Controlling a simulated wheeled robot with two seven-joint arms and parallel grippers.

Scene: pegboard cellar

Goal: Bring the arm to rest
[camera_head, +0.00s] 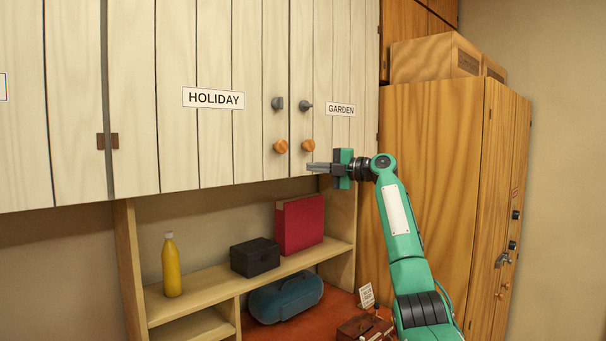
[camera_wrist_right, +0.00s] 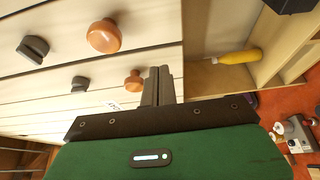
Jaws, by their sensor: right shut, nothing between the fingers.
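My left gripper is in neither view.
Cabinet doors marked HOLIDAY (camera_head: 213,98) and GARDEN (camera_head: 341,109) carry wooden knobs (camera_head: 280,146) and grey latches (camera_head: 277,103). Below, a shelf (camera_head: 205,290) holds a yellow bottle (camera_head: 171,266), a black box (camera_head: 254,257) and a red binder (camera_head: 300,225). A wooden wardrobe (camera_head: 430,150) stands right.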

